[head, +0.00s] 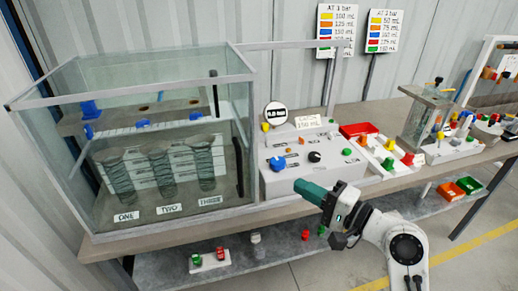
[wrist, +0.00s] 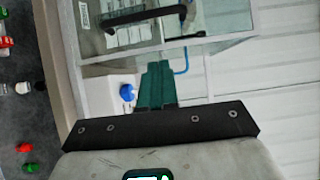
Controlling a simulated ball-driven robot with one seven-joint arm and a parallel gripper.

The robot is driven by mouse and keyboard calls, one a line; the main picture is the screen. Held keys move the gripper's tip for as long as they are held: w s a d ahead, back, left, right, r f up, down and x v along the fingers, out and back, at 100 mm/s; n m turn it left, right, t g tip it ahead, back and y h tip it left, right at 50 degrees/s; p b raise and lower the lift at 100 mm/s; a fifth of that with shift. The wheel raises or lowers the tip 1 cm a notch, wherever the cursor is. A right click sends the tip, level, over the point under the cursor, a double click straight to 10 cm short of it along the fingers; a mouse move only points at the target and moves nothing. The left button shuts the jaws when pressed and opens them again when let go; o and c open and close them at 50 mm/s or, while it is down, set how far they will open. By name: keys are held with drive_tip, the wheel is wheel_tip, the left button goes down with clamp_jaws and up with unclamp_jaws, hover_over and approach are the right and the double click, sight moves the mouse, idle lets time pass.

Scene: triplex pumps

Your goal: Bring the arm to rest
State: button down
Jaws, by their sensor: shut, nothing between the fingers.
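My gripper (head: 308,191) shows in the head view with its teal fingers pointing left, in front of the bench at the control panel. In the wrist view the teal fingers (wrist: 156,82) are together with nothing between them. My white arm rises from the lower right of the head view and bends to the left. The gripper appears apart from the bench things; its exact gap to the bench edge is hard to tell.
A glass tank (head: 150,110) with three coiled columns stands at the left of the bench. A grey panel (head: 290,185) with knobs stands right of it. A lower shelf (head: 175,270) holds small parts. Open floor lies at lower right.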

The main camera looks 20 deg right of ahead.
drive_tip(key=s+a+f+n+g+h, duration=0.1)
drive_tip(key=s+f+n+g+h, duration=0.15)
drive_tip(key=s+f, duration=0.4)
drive_tip(key=s+a+f+n+g+h, duration=0.1)
drive_tip(key=s+a+f+n+g, duration=0.2)
drive_tip(key=f, duration=0.7)
drive_tip(key=s+d+f+n+g+h, duration=0.2)
drive_tip(key=s+f+n+g, duration=0.1)
drive_tip(key=s, duration=0.7)
drive_tip(key=s+d+f+n+g+h, duration=0.3)
drive_tip(key=s+f+g, duration=0.2)
drive_tip(key=s, duration=0.5)
drive_tip(key=shift+d+f+g, duration=0.15)
drive_tip(key=shift+f+g, duration=0.2)
drive_tip(key=shift+g, duration=0.3)
drive_tip(key=c, duration=1.8)
unclamp_jaws()
